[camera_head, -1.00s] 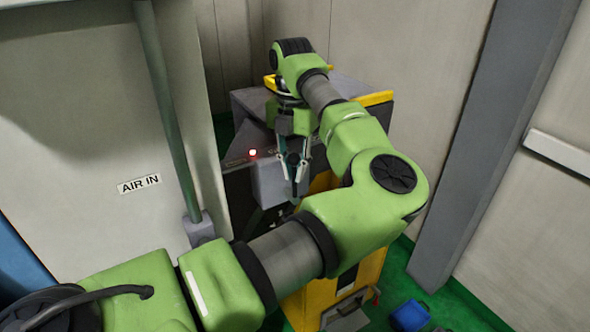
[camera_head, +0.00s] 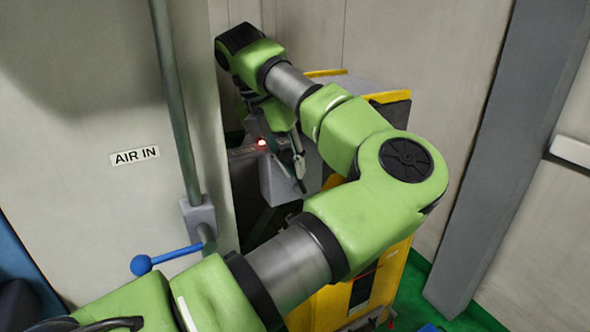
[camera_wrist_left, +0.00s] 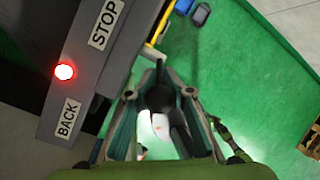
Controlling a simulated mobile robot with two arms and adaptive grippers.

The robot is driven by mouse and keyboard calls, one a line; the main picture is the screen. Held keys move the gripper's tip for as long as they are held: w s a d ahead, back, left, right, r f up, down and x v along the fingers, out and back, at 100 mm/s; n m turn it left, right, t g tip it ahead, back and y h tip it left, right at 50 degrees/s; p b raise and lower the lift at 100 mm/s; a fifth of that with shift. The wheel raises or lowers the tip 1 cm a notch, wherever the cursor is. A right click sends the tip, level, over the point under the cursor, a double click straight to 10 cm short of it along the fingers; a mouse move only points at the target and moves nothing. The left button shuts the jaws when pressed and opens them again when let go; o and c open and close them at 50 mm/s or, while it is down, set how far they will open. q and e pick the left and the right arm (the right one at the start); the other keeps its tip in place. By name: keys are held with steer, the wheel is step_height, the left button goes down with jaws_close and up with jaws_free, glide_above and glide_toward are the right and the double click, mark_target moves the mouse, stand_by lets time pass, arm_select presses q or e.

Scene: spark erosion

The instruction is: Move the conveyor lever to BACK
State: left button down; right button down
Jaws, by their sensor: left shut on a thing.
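The conveyor lever's black round knob (camera_wrist_left: 160,97) shows in the left wrist view between my left fingers, its dark shaft running down toward the palm. My left gripper (camera_wrist_left: 158,78) is shut on it. In the head view my left gripper (camera_head: 299,172) points down, tilted, in front of the grey control box (camera_head: 279,184); the lever cannot be made out there. In the left wrist view a BACK label (camera_wrist_left: 67,118) and a STOP label (camera_wrist_left: 103,25) sit on the grey panel to the left of the fingers. My right gripper is not in view.
A red lamp (camera_wrist_left: 64,71) glows on the panel between the labels. A yellow and grey machine (camera_head: 388,97) stands behind my arm. At the left are a pale AIR IN cabinet (camera_head: 90,100), a pipe (camera_head: 174,100) and a blue valve handle (camera_head: 141,265). Green floor (camera_wrist_left: 225,50) is open to the right.

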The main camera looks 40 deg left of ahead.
arm_select(q)
steer(key=shift+a+r, duration=0.1)
steer(key=shift+r, duration=0.2)
steer(key=c, duration=2.2)
jaws_free()
steer(key=shift+o, duration=0.2)
steer(key=shift+s, duration=0.15)
steer(key=shift+f, duration=0.1)
steer(key=shift+r, duration=0.45)
step_height(320, 180, up, 9)
steer(key=shift+r, duration=0.1)
